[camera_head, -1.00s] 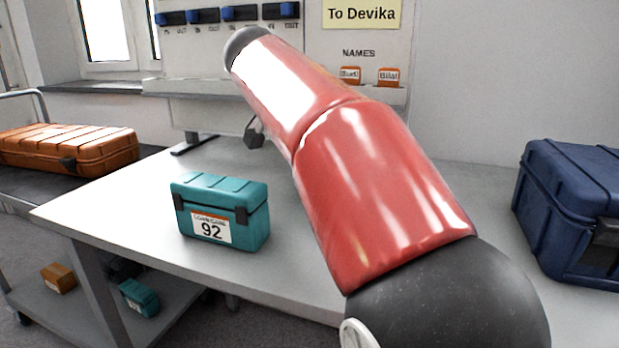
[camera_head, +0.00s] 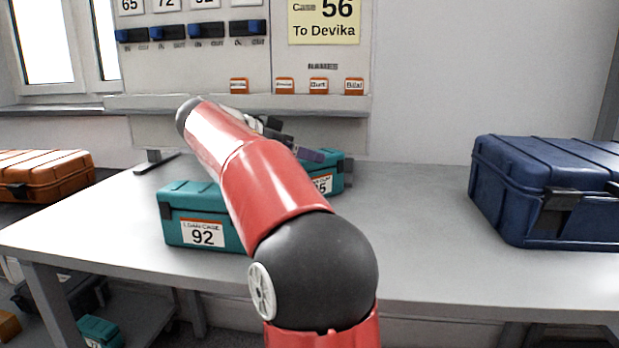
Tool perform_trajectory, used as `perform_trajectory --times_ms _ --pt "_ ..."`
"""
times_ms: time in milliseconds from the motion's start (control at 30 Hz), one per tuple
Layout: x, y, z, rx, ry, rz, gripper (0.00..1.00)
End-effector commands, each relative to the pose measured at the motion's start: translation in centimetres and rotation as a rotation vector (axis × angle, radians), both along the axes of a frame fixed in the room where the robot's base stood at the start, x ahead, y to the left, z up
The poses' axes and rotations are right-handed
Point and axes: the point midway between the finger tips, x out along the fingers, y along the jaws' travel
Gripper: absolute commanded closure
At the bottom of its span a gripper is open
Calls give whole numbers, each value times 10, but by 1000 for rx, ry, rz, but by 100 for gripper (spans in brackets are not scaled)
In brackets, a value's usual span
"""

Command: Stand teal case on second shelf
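A teal case (camera_head: 205,235) labelled "Loan case 92" stands on the grey table, left of my red arm. A second teal case (camera_head: 338,178) stands farther back; my arm covers part of it, and its label shows a number ending in 5. A smaller-looking teal case (camera_head: 99,331) sits low at the bottom left, cut by the frame edge. My gripper (camera_head: 305,152) is beyond my forearm, at the second case's upper left. Its fingers are mostly hidden, so I cannot tell whether it is open or touching the case.
A blue case (camera_head: 535,190) stands on the table (camera_head: 415,245) at the right. An orange case (camera_head: 45,172) lies at the left beyond the table. A board (camera_head: 200,60) with blue switches, name tags and a yellow "Case 56 To Devika" note is behind. The table between the teal and blue cases is clear.

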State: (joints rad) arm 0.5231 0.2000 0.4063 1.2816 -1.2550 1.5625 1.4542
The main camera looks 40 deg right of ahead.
Motion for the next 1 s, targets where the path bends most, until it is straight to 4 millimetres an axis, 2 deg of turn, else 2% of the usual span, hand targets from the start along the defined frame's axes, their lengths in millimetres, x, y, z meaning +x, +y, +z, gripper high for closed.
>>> perform_trajectory --times_ms 133,400,467,1000 --pt "-2 -17 -7 0 0 -1 17" --pt "-1 -20 -8 1 0 1 17" --pt "-1 -20 -8 1 0 1 24" --pt "-1 -20 -8 1 0 1 94"
